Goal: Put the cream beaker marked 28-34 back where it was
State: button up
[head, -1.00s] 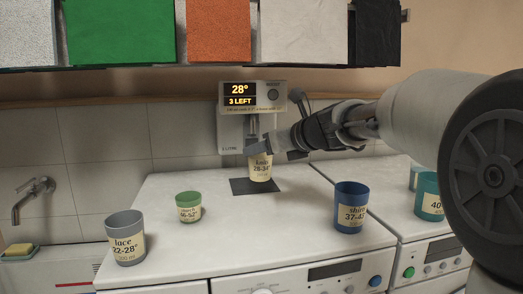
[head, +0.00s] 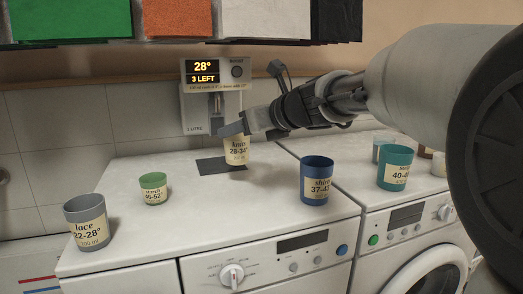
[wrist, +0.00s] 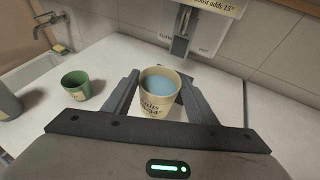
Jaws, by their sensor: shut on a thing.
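The cream beaker (head: 237,151) marked 28-34 is upright at the dark mat (head: 214,166), under the front of the wall dispenser (head: 212,95). My gripper (head: 238,131) is shut on it near the rim. In the wrist view the cream beaker (wrist: 158,98) stands between the two fingers and holds pale blue liquid. The dispenser display reads 28° and 3 LEFT. I cannot tell whether the beaker's base touches the surface.
On the white washer top (head: 120,205) stand a grey beaker (head: 87,222) at left, a small green one (head: 153,188) and a blue one (head: 316,180) at right. A teal beaker (head: 394,167) and others stand on the right machine. The front middle is clear.

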jog(key=w+d+r+m+t+h+p, duration=0.1)
jog(key=w+d+r+m+h+p, duration=0.15)
jog(key=d, duration=0.95)
jog(key=w+d+r+m+t+h+p, duration=0.15)
jog(key=w+d, duration=0.25)
jog(key=d, duration=0.8)
jog(key=shift+s+d+f+b, duration=0.15)
jog(key=shift+f+b, duration=1)
jog(key=shift+f, duration=1.4)
jog(key=shift+w+d+f+b, duration=0.15)
jog(key=shift+f+b, duration=0.95)
jog(key=shift+f, duration=1.45)
jog(key=shift+s, duration=0.1)
jog(key=shift+f, duration=0.25)
jog(key=o, duration=1)
jog(key=shift+o, duration=0.2)
jog(key=shift+r, duration=0.1)
